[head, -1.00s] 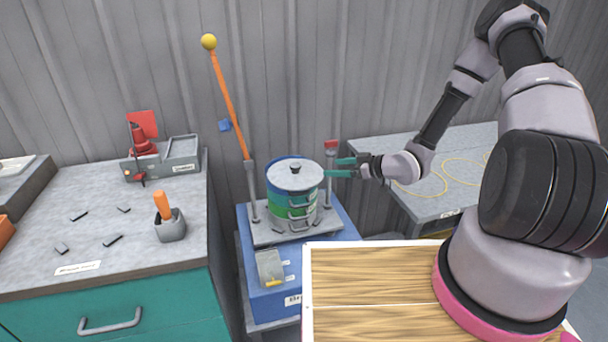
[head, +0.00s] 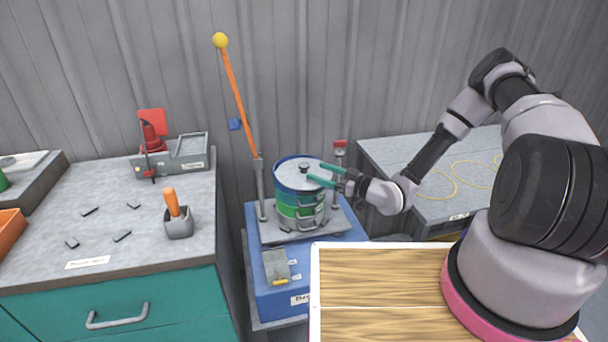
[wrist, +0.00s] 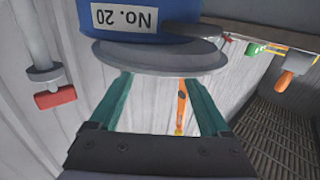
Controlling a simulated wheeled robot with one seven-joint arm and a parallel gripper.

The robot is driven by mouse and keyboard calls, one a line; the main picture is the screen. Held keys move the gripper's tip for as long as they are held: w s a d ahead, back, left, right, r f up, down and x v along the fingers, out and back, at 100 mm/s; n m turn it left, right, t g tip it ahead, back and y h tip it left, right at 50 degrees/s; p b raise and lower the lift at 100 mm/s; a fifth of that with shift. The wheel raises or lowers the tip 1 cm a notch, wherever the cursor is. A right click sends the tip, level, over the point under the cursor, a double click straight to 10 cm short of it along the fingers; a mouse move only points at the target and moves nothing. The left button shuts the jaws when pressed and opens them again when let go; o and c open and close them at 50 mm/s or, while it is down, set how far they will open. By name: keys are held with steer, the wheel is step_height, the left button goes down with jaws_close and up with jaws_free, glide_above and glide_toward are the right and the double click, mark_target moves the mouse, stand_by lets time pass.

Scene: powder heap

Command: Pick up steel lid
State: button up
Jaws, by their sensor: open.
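The steel lid (head: 292,176) is a round grey disc with a dark knob (head: 303,167). It lies on top of a stack of blue and green rings (head: 290,208). In the wrist view the picture is inverted, and the lid (wrist: 160,58) shows as a grey disc against a blue ring marked "No. 20" (wrist: 135,20). My gripper (head: 315,172) has two teal fingers, spread apart, at the lid's right side near the knob. The wrist view shows the open gripper (wrist: 157,78) with nothing held; the knob is not clear there.
A post with a red top (head: 339,150) stands close right of the stack. An orange rod with a yellow ball (head: 220,41) rises at its left. The stack's grey base plate is on a blue box (head: 272,302). A wooden board (head: 380,285) lies in front.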

mark_target(304, 164)
steer(key=x, duration=0.6)
steer(key=shift+w+a+r, duration=0.1)
steer(key=shift+w+a, duration=0.1)
steer(key=shift+a, duration=0.05)
steer(key=shift+c, duration=0.3)
